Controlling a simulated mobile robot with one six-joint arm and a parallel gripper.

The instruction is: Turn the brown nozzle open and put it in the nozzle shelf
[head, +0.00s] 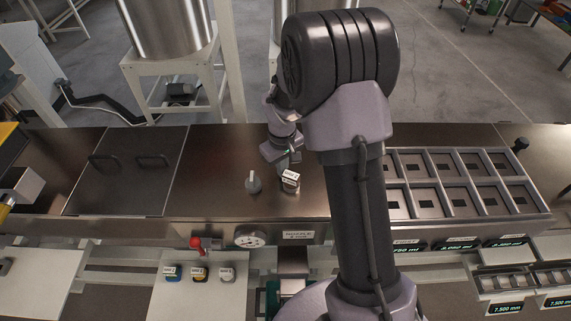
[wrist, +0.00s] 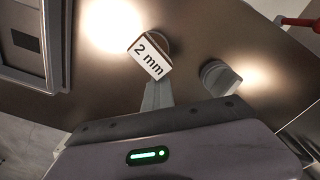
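A nozzle (head: 290,179) with a white top label stands on the metal counter in the head view. In the wrist view the label of this nozzle (wrist: 150,57) reads "2 mm", and the round part behind it looks brownish. My gripper (head: 284,160) is low over the counter, right at the nozzle. In the wrist view a grey finger of my gripper (wrist: 157,95) reaches the nozzle's label block. Only one finger shape shows clearly, so I cannot tell whether it grips. A tray of square compartments (head: 452,181) is at the right in the head view; whether it is the nozzle shelf is unclear.
A grey knob (head: 253,182) stands just left of the nozzle, and also in the wrist view (wrist: 220,77). A red handle (head: 196,243) and a gauge (head: 248,238) are on the front. Blocks with blue (head: 172,273), yellow (head: 199,274) and grey (head: 227,273) sit below. A lid (head: 128,175) lies left.

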